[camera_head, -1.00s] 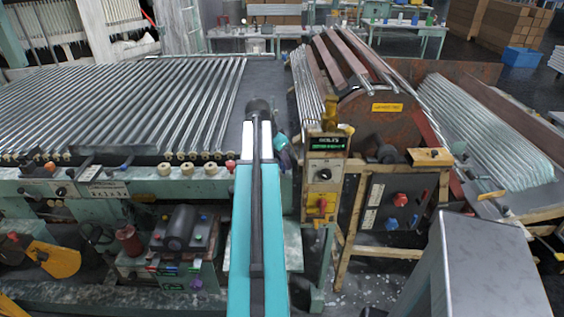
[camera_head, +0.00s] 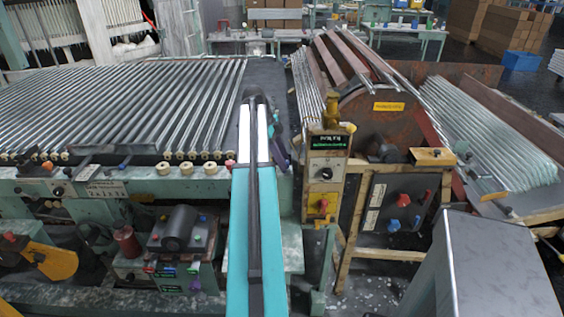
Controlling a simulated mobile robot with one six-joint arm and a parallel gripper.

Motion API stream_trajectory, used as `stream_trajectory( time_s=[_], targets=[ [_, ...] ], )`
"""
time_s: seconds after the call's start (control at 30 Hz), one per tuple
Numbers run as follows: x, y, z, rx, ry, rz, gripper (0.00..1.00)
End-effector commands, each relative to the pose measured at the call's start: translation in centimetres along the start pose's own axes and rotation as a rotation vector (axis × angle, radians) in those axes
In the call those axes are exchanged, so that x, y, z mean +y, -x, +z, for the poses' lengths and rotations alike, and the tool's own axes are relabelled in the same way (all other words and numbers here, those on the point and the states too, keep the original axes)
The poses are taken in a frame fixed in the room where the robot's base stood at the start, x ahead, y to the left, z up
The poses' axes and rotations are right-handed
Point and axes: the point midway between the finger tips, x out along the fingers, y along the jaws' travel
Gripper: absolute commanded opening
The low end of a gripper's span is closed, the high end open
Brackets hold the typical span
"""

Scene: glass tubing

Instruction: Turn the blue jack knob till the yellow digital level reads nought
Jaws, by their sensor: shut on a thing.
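My teal and white arm (camera_head: 255,210) reaches forward up the middle of the picture. My gripper is hidden behind it; only small teal and dark purple parts show at the right of its far end. A yellow-tan upright unit (camera_head: 327,170) with a green-lettered dark display stands just right of the arm; its text is too small to read. I cannot tell whether it is the yellow digital level. A blue knob (camera_head: 393,225) sits on a dark panel further right, near red knobs. I cannot tell whether it is the jack knob; none is marked as such.
Long glass tubes (camera_head: 150,100) lie on rollers at the left, above a green machine bench (camera_head: 70,188) with knobs and small devices. More tubes (camera_head: 500,140) are stacked at the right. A grey metal box (camera_head: 490,265) stands in the right foreground. Wooden framing (camera_head: 352,215) surrounds the dark panel.

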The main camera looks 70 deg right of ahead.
Motion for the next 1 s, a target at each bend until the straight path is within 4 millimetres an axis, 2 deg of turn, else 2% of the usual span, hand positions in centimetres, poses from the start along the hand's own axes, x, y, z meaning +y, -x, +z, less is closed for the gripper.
stream_trajectory(
  time_s=[1.0],
  targets=[
    [-0.51, 0.03, -0.89, 0.008, -0.841, 0.347, 0.09]
  ],
)
